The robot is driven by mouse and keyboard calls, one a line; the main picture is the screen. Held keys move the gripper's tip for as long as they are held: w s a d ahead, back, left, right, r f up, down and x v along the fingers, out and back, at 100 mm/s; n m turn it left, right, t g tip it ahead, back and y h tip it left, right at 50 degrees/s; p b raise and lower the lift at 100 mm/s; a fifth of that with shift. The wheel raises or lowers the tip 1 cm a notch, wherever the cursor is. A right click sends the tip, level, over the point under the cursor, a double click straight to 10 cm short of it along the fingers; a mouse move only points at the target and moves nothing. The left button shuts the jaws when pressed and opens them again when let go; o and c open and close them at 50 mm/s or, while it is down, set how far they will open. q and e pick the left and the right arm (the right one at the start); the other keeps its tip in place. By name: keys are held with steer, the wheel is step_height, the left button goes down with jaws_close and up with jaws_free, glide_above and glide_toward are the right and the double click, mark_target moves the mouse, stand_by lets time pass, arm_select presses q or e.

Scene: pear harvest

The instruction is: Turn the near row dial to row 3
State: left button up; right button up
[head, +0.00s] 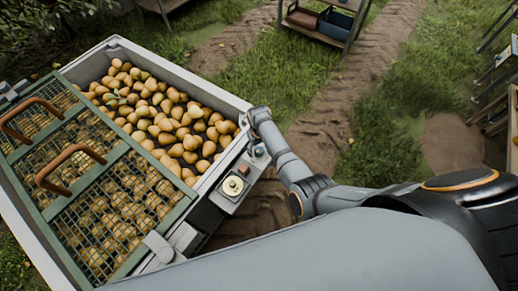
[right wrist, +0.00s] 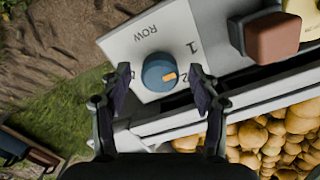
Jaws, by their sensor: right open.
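The row dial is a blue round knob (right wrist: 160,73) with an orange pointer mark, on a white panel (right wrist: 140,40) marked "ROW" and "1". In the right wrist view the pointer faces right, toward a partly hidden number that looks like a 2. A small bit of the blue dial (head: 259,151) shows at the bin's edge in the head view. My right gripper (right wrist: 160,76) is open, one finger on each side of the dial, with visible gaps. In the head view my right gripper (head: 256,138) is over the panel, its fingertips hard to make out. My left gripper is not in view.
A large bin (head: 222,88) full of pears stands at left, with a green-framed mesh cover (head: 133,222). Beside the dial is a panel with a pale round knob (head: 233,186). A red-brown block (right wrist: 272,38) is close to the dial. A shelf (head: 332,28) stands behind on grass.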

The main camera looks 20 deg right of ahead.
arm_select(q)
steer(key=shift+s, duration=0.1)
arm_select(e)
steer(key=c, duration=1.2)
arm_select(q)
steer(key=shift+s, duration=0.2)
